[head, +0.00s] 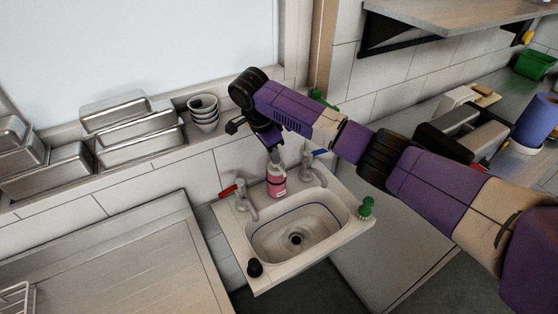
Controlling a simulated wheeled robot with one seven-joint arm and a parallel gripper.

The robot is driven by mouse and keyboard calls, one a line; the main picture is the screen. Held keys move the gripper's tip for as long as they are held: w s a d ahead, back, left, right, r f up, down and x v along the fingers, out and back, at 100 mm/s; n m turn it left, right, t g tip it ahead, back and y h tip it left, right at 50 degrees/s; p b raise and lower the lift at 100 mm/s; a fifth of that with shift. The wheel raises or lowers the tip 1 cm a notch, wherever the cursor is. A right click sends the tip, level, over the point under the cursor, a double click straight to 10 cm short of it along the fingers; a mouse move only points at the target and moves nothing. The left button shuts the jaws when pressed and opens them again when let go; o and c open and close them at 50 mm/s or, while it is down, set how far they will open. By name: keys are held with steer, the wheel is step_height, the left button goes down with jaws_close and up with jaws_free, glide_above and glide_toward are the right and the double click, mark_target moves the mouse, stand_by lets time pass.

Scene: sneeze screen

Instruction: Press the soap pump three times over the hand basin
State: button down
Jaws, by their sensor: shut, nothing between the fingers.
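The soap bottle (276,182) holds pink soap and stands upright at the back of the hand basin, between the two taps. The hand basin (263,249) is white with a dark drain in the middle. My gripper (274,147) points down right above the bottle, over its pump head. The gripper is shut with nothing in it. The gripper hides the pump top, so I cannot tell whether it touches the pump or how far the pump is pressed.
A red-handled tap (244,197) and a blue-handled tap (308,166) flank the bottle. A green brush (366,208) and a black stopper (255,268) sit on the basin rim. Metal pans (128,135) and stacked cups (203,112) line the ledge behind. A draining board (120,260) lies left.

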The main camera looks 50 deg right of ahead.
steer(key=shift+p+v, duration=0.3)
steer(key=shift+v, duration=0.55)
steer(key=shift+d+r, duration=0.2)
steer(key=shift+d+v, duration=0.2)
steer(key=shift+v, duration=0.6)
steer(key=shift+d+v, duration=0.15)
steer(key=shift+v, duration=0.6)
steer(key=shift+d+v, duration=0.2)
steer(key=shift+v, duration=0.6)
steer(key=shift+s+a+r, duration=0.1)
steer(key=shift+s, duration=0.2)
